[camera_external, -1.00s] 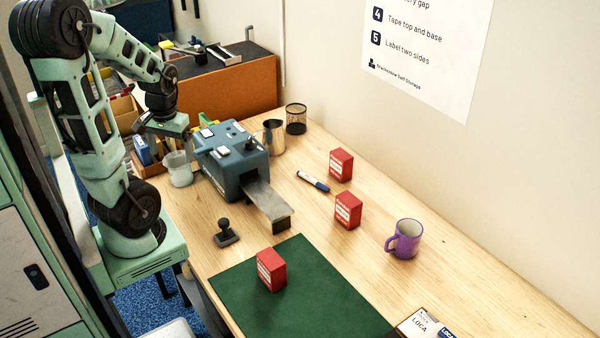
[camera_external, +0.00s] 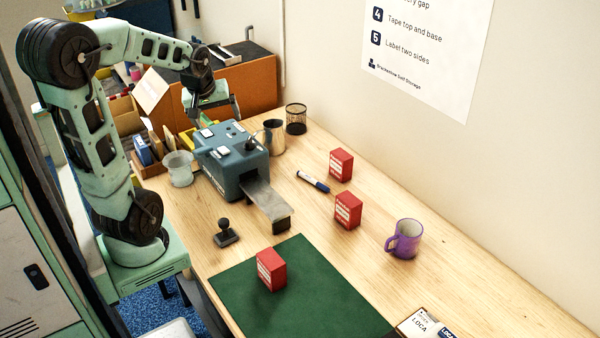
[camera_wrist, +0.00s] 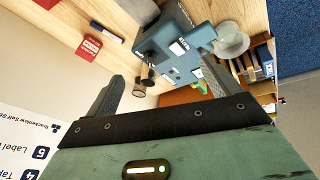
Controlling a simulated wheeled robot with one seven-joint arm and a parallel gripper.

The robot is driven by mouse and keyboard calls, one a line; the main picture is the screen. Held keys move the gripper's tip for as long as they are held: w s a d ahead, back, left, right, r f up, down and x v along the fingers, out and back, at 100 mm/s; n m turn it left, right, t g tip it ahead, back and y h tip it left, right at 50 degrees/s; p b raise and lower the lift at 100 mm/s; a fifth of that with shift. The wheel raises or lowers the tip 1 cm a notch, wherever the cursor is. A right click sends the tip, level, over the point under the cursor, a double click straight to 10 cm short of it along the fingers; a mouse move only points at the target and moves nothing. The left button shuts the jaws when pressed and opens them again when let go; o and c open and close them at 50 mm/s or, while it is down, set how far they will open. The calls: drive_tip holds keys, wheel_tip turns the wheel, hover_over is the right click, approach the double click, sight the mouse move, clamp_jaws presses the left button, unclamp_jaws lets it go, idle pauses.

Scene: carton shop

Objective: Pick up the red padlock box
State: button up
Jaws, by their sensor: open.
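Three red boxes with white labels stand upright on the table in the external view: one on the green mat (camera_external: 271,269), one near the middle (camera_external: 348,210) and one farther back (camera_external: 341,164). The label print is too small to tell which is the padlock box. In the wrist view one red box (camera_wrist: 89,47) shows at upper left, and another (camera_wrist: 47,3) is cut by the top edge. My gripper (camera_external: 222,112) is open and empty, above and behind the blue machine, well away from all three boxes. Its two spread fingers (camera_wrist: 160,82) show in the wrist view.
The blue machine (camera_external: 230,158) with its metal chute stands below my gripper. A steel jug (camera_external: 273,137), mesh cup (camera_external: 296,119), marker (camera_external: 313,182), purple mug (camera_external: 404,239) and hand stamp (camera_external: 227,232) stand or lie around. The green mat (camera_external: 325,295) is mostly clear.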

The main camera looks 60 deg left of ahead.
drive_tip(key=w+d+f+n+t+b, duration=0.2)
drive_tip(key=w+d+n, duration=0.1)
drive_tip(key=w, duration=0.3)
drive_tip(key=w+d+f+n+t+b, duration=0.1)
drive_tip(key=w+d+n+t+b, duration=0.15)
drive_tip(key=w, duration=0.45)
wheel_tip(320, 180, up, 6)
drive_tip(key=n+t+h+b, duration=0.2)
drive_tip(key=n+t+b, duration=0.6)
drive_tip(key=n, duration=1)
hover_over(343, 204)
drive_tip(key=p, duration=0.2)
drive_tip(key=t, duration=0.2)
drive_tip(key=f, duration=1.9)
drive_tip(key=s+f, duration=0.1)
drive_tip(key=f, duration=0.9)
drive_tip(key=shift+w+p, duration=0.45)
drive_tip(key=shift+w, duration=2.15)
drive_tip(key=c, duration=1.1)
